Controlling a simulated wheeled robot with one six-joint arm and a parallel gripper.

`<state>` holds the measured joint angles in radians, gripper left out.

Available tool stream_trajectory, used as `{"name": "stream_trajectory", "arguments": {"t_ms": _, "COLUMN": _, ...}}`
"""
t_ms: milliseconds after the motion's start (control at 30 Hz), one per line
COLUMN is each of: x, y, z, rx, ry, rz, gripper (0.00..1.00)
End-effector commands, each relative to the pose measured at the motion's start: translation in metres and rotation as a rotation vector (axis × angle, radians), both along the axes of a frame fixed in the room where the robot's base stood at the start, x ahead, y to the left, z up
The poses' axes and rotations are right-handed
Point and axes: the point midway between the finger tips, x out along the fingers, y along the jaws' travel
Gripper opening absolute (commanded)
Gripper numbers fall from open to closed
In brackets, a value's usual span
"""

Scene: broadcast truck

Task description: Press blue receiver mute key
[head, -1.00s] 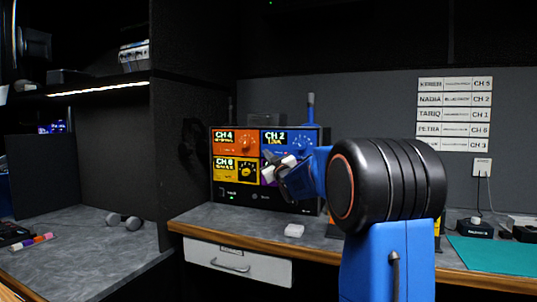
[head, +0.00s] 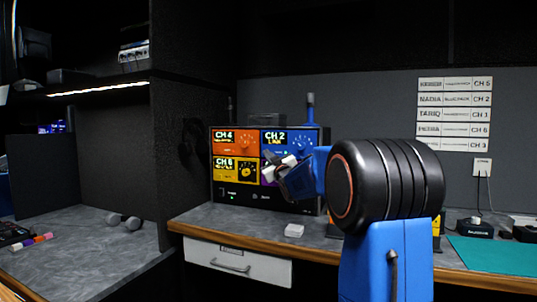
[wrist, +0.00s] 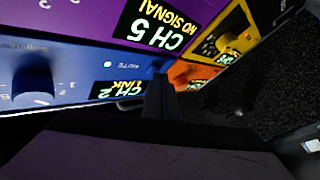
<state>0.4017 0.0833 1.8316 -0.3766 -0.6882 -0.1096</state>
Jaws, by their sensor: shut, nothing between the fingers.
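The blue receiver (head: 275,137) is the top right panel of the rack unit, with the display "CH 2 LINK" and a round blue knob. In the wrist view the blue panel (wrist: 75,75) appears upside down, with its knob (wrist: 33,85), a small pale light and the label "MUTE" (wrist: 124,65). My gripper (head: 270,162) is shut and empty in front of the rack. In the wrist view its fingertips (wrist: 159,78) are at the panel's edge beside the "MUTE" label. The key itself is hidden or too small to make out, and I cannot tell whether the tips touch it.
The orange CH 4 panel (head: 234,141) and yellow CH 6 panel (head: 226,172) are on the rack's left. The purple CH 5 panel (wrist: 120,17) adjoins the blue one. A small white block (head: 294,230) lies on the counter below. A channel list (head: 455,115) hangs at right.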

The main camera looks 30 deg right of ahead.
Motion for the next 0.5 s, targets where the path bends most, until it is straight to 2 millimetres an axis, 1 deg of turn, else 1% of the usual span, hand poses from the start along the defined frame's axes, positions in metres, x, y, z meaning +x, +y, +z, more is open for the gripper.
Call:
{"name": "stream_trajectory", "arguments": {"t_ms": 200, "x": -0.0049, "y": 0.0065, "z": -0.0003, "rx": 0.001, "ry": 0.000, "rz": 0.000, "gripper": 0.00}}
{"name": "stream_trajectory", "arguments": {"t_ms": 500, "x": -0.0054, "y": 0.0070, "z": -0.0002, "rx": 0.000, "ry": 0.000, "rz": 0.000, "gripper": 0.00}}
